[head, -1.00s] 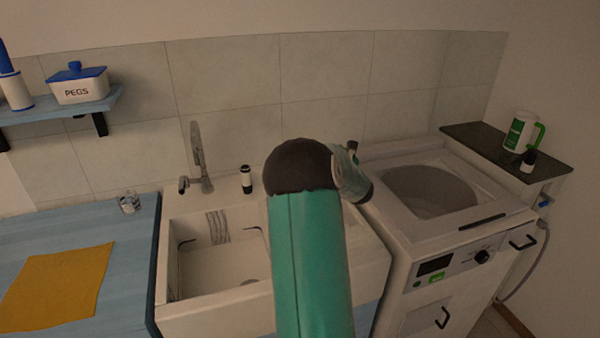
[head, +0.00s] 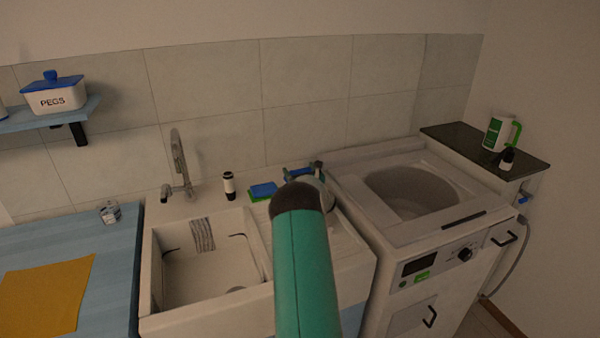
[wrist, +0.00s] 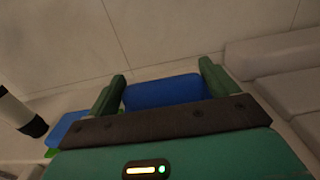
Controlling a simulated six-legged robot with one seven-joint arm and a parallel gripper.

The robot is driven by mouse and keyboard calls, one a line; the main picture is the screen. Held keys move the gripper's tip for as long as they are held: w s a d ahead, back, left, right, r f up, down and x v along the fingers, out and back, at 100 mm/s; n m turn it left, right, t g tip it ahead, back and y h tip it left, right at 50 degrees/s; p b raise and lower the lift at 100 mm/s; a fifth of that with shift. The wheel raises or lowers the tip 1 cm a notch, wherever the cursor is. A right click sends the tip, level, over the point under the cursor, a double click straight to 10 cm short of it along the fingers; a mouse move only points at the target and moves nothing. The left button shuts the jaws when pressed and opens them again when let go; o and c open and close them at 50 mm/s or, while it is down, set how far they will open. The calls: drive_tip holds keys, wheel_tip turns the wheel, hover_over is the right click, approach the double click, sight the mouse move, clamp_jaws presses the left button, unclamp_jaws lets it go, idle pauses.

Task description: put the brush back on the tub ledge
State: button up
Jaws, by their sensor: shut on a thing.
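My gripper (head: 301,172) is over the back right of the white tub, near the tiled wall. In the wrist view my gripper (wrist: 162,82) has its two green fingers on either side of a blue thing, which I take to be the brush (wrist: 162,91). Only part of it shows, and its bristles and handle cannot be made out. In the head view a bit of the blue brush (head: 297,173) shows between the fingers. The tub ledge (head: 212,200) runs along the back, behind the basin. I cannot tell whether the brush touches it.
A blue and green pad (head: 262,191) lies on the ledge left of my gripper, with a black and white bottle (head: 229,186) beyond it. The tap (head: 180,165) stands further left. The washing machine (head: 415,210) is at the right. The ledge between tap and bottle is clear.

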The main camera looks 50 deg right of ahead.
drive_tip(key=shift+f, duration=0.25)
drive_tip(key=o, duration=0.9)
